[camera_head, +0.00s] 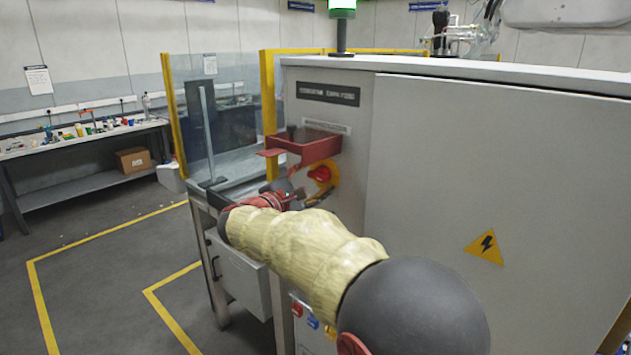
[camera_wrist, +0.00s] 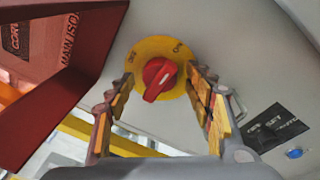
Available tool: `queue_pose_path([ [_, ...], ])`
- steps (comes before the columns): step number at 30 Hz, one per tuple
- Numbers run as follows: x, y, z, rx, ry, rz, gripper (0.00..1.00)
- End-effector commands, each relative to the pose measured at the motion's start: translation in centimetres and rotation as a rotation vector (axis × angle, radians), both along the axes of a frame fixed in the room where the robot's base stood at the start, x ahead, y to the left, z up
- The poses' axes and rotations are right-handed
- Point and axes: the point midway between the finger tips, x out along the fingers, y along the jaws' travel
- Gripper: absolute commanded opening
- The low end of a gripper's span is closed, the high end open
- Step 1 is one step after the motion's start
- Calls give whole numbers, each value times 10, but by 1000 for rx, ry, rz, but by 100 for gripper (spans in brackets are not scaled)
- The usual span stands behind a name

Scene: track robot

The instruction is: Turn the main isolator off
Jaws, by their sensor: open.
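The main isolator is a red rotary handle (camera_wrist: 158,76) on a round yellow plate (camera_wrist: 150,47), on the grey cabinet's face. In the wrist view its narrow end points down and slightly left; small markings on the plate are hard to read. In the head view the handle (camera_head: 319,174) sits below a red box-like guard. My gripper (camera_wrist: 161,77) is open, with one finger on each side of the handle. Visible gaps separate fingers and handle in the picture; contact cannot be told. In the head view my gripper (camera_head: 296,192) is partly hidden by my arm.
The red guard (camera_head: 318,148) juts out just above the isolator and fills the upper left of the wrist view (camera_wrist: 55,95). A blue button (camera_wrist: 294,153) sits beside a black label. The grey cabinet (camera_head: 420,150) is at right; a clear panel (camera_head: 225,120) stands left.

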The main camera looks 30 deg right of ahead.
Motion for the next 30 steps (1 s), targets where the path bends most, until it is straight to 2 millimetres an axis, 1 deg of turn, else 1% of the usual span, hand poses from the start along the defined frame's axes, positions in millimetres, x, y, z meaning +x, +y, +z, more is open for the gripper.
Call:
queue_pose_path([
  [6, 0, 0, 0, 0, 0, 0, 52],
  [27, 0, 0, 0, 0, 0, 1, 12],
  [30, 0, 0, 0, 0, 0, 1, 9],
])
